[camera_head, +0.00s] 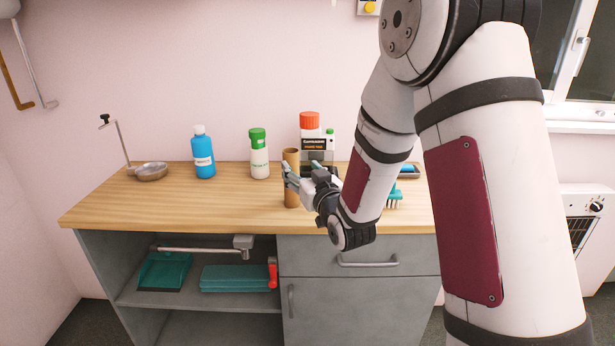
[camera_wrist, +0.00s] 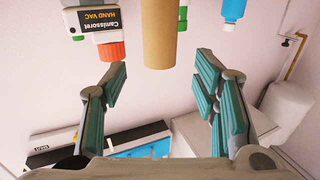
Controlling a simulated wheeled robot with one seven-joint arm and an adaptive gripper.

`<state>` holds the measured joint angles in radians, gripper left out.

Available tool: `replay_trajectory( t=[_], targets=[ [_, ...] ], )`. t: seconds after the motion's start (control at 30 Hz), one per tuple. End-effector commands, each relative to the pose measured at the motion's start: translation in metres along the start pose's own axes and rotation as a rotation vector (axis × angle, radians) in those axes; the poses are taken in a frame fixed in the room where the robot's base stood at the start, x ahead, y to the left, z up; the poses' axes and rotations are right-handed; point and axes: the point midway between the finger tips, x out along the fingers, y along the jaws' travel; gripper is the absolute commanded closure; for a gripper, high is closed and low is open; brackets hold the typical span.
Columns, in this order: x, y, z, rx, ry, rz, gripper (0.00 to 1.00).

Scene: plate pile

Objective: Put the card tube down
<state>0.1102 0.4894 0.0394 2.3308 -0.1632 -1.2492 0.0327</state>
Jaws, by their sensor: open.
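The card tube (camera_head: 291,197) is a plain brown cylinder. It stands upright on the wooden worktop near its front middle. My gripper (camera_head: 301,172) is at the tube's upper half, with a finger crossing in front of it in the head view. In the wrist view the tube (camera_wrist: 160,30) appears at the top centre, in line with the gap between my spread fingers (camera_wrist: 162,64). The fingers are open, with a clear gap on each side of the tube, and are not seen touching it.
Behind stand a dark-labelled container with an orange cap (camera_head: 310,121), a green-capped bottle (camera_head: 259,158) and a blue bottle (camera_head: 204,158). A metal dish (camera_head: 151,172) is at the left. A teal brush (camera_head: 395,196) lies right of my wrist. The worktop's (camera_head: 190,207) front left is clear.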

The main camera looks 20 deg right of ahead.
Motion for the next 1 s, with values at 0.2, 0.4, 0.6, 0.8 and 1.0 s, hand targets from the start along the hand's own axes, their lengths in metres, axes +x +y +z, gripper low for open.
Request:
replay_trajectory(
  t=[0.2, 0.4, 0.6, 0.8, 1.0],
  targets=[
    [-0.029, 0.000, 0.000, 0.000, 0.001, 0.001, 0.45],
    [-0.036, 0.000, 0.000, 0.000, 0.000, 0.001, 0.45],
    [-0.039, 0.000, -0.007, -0.012, -0.063, 0.009, 0.45],
    [-0.067, 0.001, -0.019, -0.036, -0.282, 0.042, 0.45],
    [-0.124, 0.000, -0.025, -0.036, -0.533, 0.078, 0.45]
  ],
)
